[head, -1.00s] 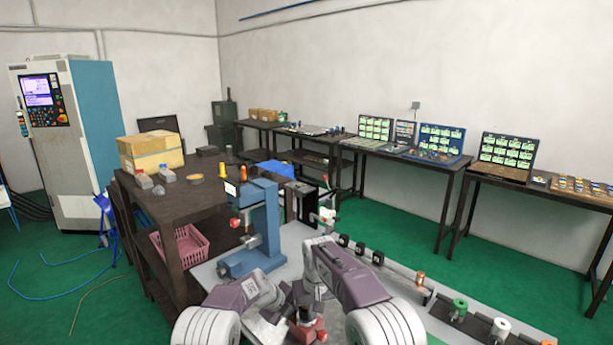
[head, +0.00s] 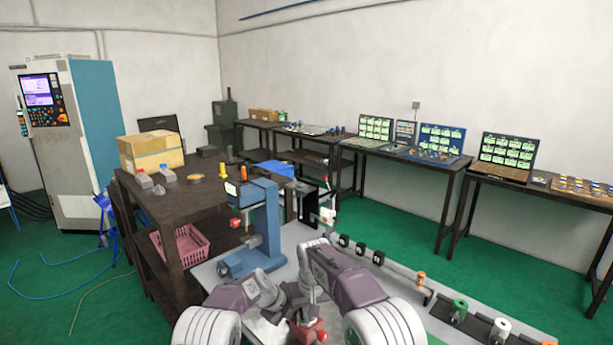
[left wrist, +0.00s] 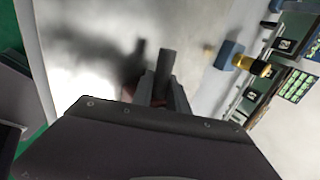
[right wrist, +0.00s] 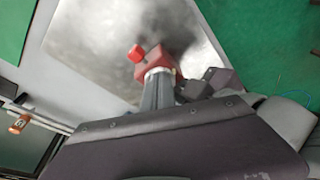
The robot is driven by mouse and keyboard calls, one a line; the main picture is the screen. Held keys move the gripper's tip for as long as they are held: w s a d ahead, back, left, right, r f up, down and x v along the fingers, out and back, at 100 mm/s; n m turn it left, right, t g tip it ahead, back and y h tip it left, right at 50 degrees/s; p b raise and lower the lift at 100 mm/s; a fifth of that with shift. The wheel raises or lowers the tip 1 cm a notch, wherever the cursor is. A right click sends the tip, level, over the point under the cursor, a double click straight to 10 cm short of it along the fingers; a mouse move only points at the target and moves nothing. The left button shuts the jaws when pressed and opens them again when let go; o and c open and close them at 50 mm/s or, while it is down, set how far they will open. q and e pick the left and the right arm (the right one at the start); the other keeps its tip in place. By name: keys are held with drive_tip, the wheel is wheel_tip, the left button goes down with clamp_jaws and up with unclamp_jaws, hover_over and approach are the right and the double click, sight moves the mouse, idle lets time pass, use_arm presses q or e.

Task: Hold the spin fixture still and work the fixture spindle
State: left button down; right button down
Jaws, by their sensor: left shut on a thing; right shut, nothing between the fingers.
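The spin fixture is a small red block (head: 310,332) low in the middle of the head view, partly hidden by my arms. The right wrist view shows the red block (right wrist: 158,62) with an orange-red knob (right wrist: 136,53) at its side, on a grey metal plate. My left gripper (left wrist: 160,88) is shut on a grey upright post (left wrist: 167,64) of the fixture; a little dark red shows beside it. My right gripper (right wrist: 160,80) is shut and empty, its tips close to the red block. I cannot tell whether they touch it. The spindle is not clearly distinguishable.
A blue press (head: 262,225) stands behind my left arm on the light bench. A rail (head: 400,268) with black clips runs along its right side, with green and white rollers (head: 460,307) at the front. A dark shelf table (head: 190,200) stands at left.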

drive_tip(key=v, duration=0.4)
drive_tip(key=w+v, duration=0.1)
drive_tip(key=shift+a+r, duration=0.1)
drive_tip(key=shift+r, duration=0.4)
